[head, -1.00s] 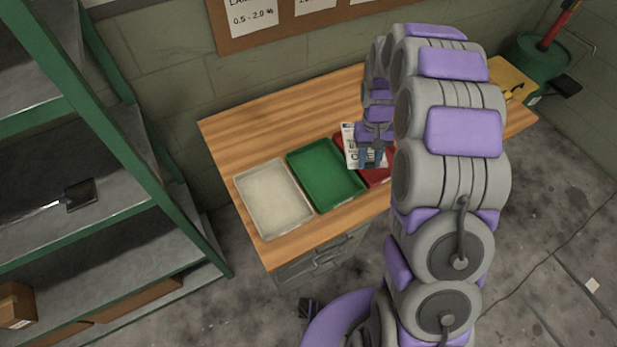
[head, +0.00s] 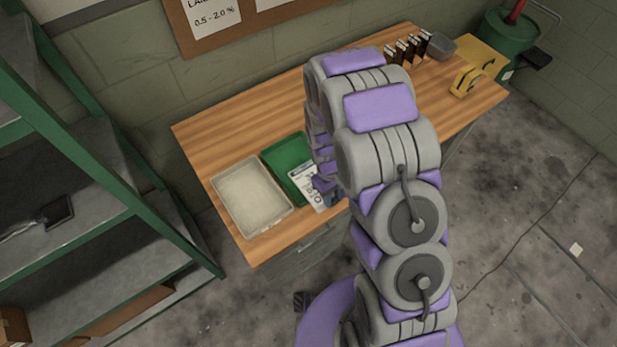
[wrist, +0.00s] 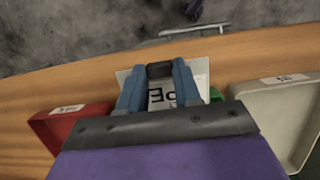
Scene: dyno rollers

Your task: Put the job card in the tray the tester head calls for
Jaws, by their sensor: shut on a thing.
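The white job card (head: 306,186) is in my gripper (head: 325,185), over the front right part of the green tray (head: 287,150). In the wrist view my gripper (wrist: 158,75) is shut on the card (wrist: 200,78), which shows large dark letters. The card covers much of the green tray (wrist: 300,140). The pale grey tray (head: 250,195) is left of the green one and looks empty. The red tray (wrist: 75,130) shows in the wrist view, on the other side of the card; my arm hides it in the head view. The tester head is not recognisable in view.
The wooden bench (head: 230,125) has free room behind the trays. Dark upright items (head: 405,48), a grey bowl (head: 440,46) and a yellow item (head: 465,80) stand at its far right. A green-framed shelf (head: 100,150) stands at the left.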

